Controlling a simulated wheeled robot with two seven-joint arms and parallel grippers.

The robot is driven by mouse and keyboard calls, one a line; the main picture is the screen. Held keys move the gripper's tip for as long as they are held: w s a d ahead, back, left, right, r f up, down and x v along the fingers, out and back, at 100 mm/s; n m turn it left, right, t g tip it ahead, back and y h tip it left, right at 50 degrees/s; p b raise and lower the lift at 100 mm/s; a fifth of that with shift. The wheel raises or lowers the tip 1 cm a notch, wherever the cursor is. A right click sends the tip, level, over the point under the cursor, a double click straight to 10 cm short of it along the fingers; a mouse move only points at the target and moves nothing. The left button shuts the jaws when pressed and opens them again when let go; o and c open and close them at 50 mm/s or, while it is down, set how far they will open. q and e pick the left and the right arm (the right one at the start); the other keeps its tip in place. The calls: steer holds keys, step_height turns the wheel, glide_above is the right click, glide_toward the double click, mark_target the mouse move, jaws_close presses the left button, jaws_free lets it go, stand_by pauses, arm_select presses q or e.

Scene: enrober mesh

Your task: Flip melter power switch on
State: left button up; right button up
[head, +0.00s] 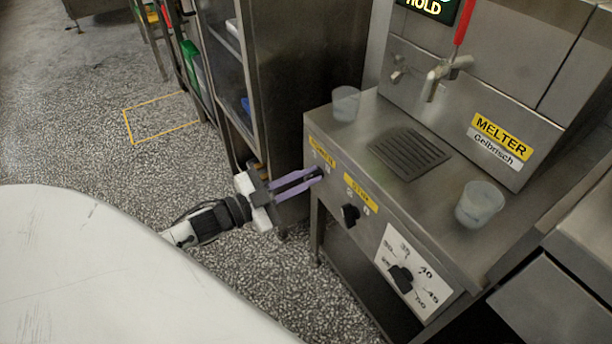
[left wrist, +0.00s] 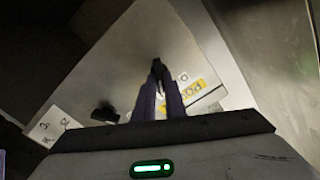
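The melter (head: 500,145) is a steel machine with a yellow and white name label. Its sloped front panel (head: 375,230) carries a small dark switch knob at its left end, under a yellow label (head: 322,152) too blurred to read fully. My left gripper (head: 318,174) reaches this knob from the left, its purple fingers closed on it. In the left wrist view the fingers (left wrist: 158,85) converge on the dark switch knob (left wrist: 157,65), which they partly hide, so its setting is unclear. My right gripper is not in view.
A second black knob (head: 350,214) and a temperature dial (head: 401,278) sit further right on the panel. Two translucent cups (head: 346,103) (head: 480,204) stand on the top beside a drain grate (head: 409,153). A steel cabinet (head: 290,80) stands behind. A white surface (head: 90,270) fills the lower left.

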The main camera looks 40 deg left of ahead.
arm_select(q)
steer(key=o, duration=0.4)
steer(key=shift+c, duration=0.2)
steer(key=shift+s, duration=0.1)
steer(key=shift+s+a, duration=0.2)
steer(key=shift+s, duration=0.2)
steer(key=p+v, duration=0.2)
steer(key=v, duration=0.7)
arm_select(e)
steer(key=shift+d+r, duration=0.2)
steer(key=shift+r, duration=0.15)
arm_select(q)
steer(key=shift+s, duration=0.1)
